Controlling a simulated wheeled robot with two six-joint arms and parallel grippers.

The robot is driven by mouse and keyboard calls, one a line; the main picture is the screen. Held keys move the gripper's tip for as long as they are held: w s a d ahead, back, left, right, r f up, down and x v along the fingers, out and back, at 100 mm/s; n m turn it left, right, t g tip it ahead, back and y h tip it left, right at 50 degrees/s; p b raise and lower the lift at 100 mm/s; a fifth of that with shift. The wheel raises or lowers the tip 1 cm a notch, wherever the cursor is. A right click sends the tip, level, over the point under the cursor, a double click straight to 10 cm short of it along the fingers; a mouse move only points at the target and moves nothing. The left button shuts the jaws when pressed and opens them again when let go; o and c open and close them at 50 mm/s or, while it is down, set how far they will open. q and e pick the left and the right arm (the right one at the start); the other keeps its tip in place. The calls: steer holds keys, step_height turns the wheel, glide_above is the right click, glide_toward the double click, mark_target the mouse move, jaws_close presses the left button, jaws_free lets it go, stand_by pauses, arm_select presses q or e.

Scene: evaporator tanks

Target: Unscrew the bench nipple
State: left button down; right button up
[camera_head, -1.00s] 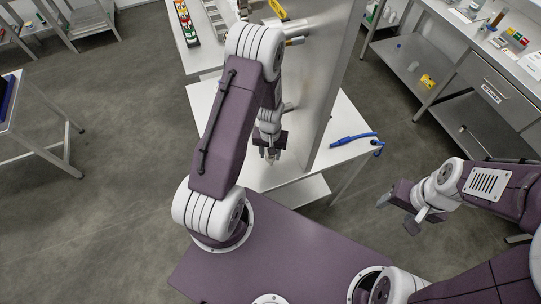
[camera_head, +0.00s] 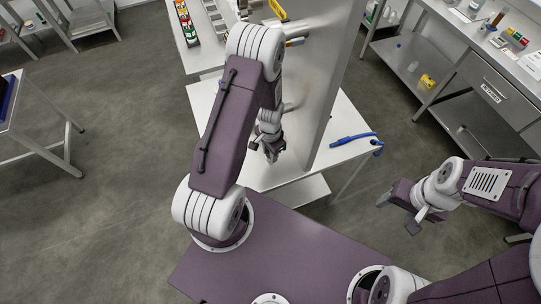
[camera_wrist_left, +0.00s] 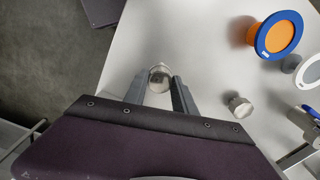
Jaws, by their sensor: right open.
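My left gripper (camera_head: 271,153) points down over the white bench at the left of the upright metal panel in the head view. In the left wrist view its two grey fingers (camera_wrist_left: 159,84) lie against both sides of a small round silver fitting, which I take for the bench nipple (camera_wrist_left: 160,73). The fingers look shut on it. Its lower part and its seat are hidden from above. In the head view the nipple is hidden by the gripper. My right gripper (camera_head: 398,213) is open and empty above the floor at the right.
The upright panel (camera_head: 325,85) stands close to the right of my left gripper. In the left wrist view a second silver fitting (camera_wrist_left: 239,106) and a blue-rimmed orange disc (camera_wrist_left: 278,36) are to the right. A blue hose (camera_head: 352,138) lies on the bench's right part.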

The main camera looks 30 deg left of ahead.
arm_select(q)
steer(key=n, duration=0.4)
steer(key=shift+n, duration=0.6)
steer(key=n, duration=1)
steer(key=shift+p, duration=0.3)
steer(key=shift+n, duration=0.6)
steer(key=n, duration=0.4)
